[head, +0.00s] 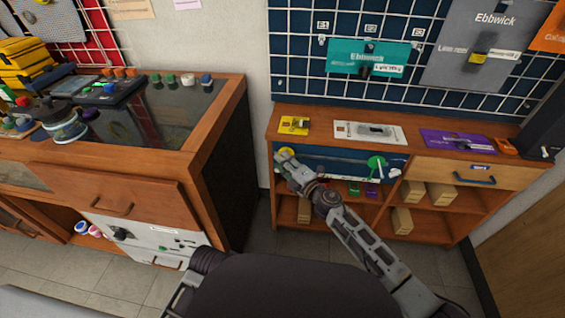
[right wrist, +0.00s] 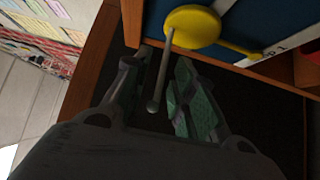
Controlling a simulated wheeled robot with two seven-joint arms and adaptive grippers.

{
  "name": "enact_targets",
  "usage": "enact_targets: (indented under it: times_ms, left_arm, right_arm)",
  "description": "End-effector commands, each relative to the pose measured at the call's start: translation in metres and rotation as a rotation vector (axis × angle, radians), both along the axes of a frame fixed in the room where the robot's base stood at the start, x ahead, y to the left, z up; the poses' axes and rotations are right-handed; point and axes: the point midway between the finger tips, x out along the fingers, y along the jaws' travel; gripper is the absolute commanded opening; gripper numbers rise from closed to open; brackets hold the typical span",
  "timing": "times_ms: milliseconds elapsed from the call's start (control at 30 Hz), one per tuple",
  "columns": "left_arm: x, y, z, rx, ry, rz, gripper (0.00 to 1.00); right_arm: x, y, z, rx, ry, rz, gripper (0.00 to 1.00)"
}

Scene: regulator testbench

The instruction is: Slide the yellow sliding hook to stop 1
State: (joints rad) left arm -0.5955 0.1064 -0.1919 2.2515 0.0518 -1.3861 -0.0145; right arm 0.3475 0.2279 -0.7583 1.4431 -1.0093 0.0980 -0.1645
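The yellow sliding hook (head: 286,153) is at the left end of a dark blue panel (head: 330,160) under the shelf top. In the right wrist view it is a round yellow disc (right wrist: 192,27) with a yellow pointer to the right and a grey rod ending in a ball. My right gripper (head: 284,164) is at the hook. In the right wrist view the gripper (right wrist: 160,75) is open, with the rod between its fingers and gaps visible on both sides. A partly cut-off white label (right wrist: 285,42) ending in "P 1" is near the pointer. My left gripper is not in view.
A green round hook (head: 376,162) is farther right on the panel. A wooden edge (right wrist: 100,55) runs close to the gripper's left. Cardboard boxes (head: 412,191) sit on shelves to the right. A cabinet (head: 220,140) stands to the left, with floor between.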

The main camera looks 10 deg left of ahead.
Motion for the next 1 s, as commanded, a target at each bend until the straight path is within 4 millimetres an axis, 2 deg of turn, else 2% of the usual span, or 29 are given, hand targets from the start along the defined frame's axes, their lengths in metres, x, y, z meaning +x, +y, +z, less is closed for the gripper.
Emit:
enact_targets:
  times_ms: [1000]
  left_arm:
    - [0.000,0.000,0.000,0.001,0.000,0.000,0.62]
  right_arm:
    - [-0.072,-0.070,-0.003,-0.003,0.004,0.002,0.26]
